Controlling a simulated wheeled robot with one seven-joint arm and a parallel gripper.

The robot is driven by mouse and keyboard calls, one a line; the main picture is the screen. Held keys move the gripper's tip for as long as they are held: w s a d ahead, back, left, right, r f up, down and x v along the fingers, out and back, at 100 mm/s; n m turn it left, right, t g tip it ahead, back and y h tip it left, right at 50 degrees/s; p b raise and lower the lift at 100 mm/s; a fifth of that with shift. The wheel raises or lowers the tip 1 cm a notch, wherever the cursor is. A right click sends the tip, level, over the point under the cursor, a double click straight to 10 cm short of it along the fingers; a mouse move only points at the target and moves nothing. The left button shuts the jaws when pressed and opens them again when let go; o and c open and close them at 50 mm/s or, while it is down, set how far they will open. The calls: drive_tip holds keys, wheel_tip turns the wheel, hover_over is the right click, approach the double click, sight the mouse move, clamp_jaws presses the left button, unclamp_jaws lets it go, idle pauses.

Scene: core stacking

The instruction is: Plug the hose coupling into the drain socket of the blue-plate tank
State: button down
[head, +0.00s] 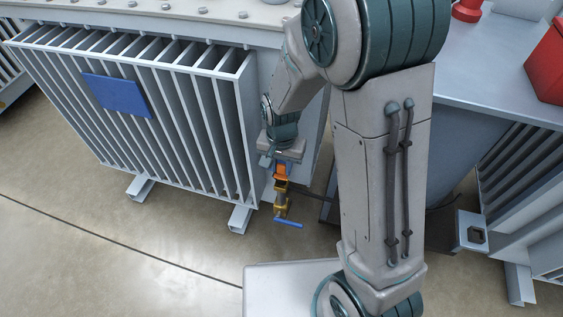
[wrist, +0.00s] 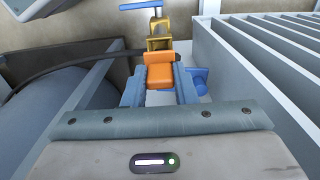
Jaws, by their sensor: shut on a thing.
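My gripper (head: 282,165) is low beside the right end of the finned tank (head: 190,110), which carries a blue plate (head: 118,95). It is shut on the orange hose coupling, which shows between the fingers in the wrist view (wrist: 160,76) and in the head view (head: 281,172). A brass fitting (wrist: 158,42) with a blue lever (wrist: 141,6) shows just beyond the coupling; I cannot tell whether they are joined. A round blue part (wrist: 201,78) is partly hidden behind the right finger; I cannot tell whether it is the drain socket.
A dark hose (wrist: 85,62) runs left from near the coupling. The tank's fins (wrist: 265,70) rise close on the right in the wrist view. Another finned tank (head: 535,190) stands at the right, with a red box (head: 547,62) above. The floor in front is clear.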

sight(281, 173)
drive_tip(key=shift+f+b, duration=0.3)
drive_tip(key=shift+f, duration=0.5)
drive_tip(key=shift+f+b, duration=0.65)
drive_tip(key=shift+f, duration=0.75)
idle(1.4)
drive_tip(key=c, duration=1.1)
unclamp_jaws()
drive_tip(key=shift+r, duration=0.1)
drive_tip(key=shift+r, duration=0.1)
wheel_tip(281, 173, up, 14)
drive_tip(key=p, duration=0.6)
drive_tip(key=shift+f, duration=0.2)
